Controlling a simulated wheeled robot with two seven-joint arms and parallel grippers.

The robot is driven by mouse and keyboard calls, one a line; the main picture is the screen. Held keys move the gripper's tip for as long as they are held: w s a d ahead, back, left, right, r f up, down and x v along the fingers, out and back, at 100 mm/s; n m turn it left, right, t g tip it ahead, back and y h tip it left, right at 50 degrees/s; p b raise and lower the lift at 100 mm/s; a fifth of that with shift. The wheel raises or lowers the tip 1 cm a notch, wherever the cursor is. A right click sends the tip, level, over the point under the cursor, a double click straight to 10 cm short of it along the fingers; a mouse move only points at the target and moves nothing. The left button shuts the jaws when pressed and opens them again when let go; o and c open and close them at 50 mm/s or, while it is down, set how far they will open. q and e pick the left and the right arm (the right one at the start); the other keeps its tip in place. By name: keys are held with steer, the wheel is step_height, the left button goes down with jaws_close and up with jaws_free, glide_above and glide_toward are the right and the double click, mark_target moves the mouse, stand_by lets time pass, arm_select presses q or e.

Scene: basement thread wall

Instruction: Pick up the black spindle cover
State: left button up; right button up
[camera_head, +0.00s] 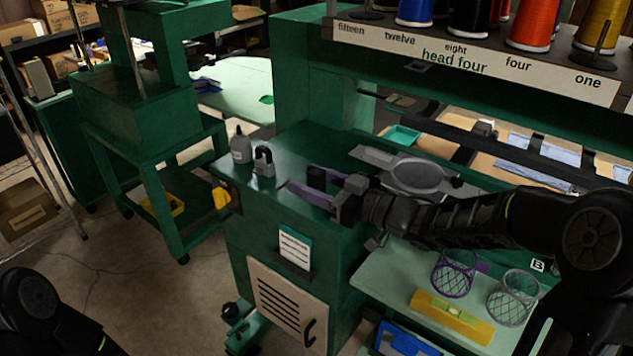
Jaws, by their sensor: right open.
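A small black upright block (316,177), which looks like the spindle cover, stands on the green machine top. My right arm reaches in from the right. Its gripper (306,182), with purple fingers, is open, and the fingers point left over the machine top. The black block shows between the two fingers, and I cannot tell whether they touch it. Its lower part is partly hidden by the near finger. My left arm shows only at the bottom left corner, and its gripper is out of view.
A grey oval part (417,175) lies behind my right arm. Wire cups (453,275) and a yellow level (452,317) sit on the pale shelf. Thread spools (534,25) stand above.

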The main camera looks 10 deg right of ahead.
steer(key=shift+x, duration=0.85)
jaws_close()
stand_by(0.3)
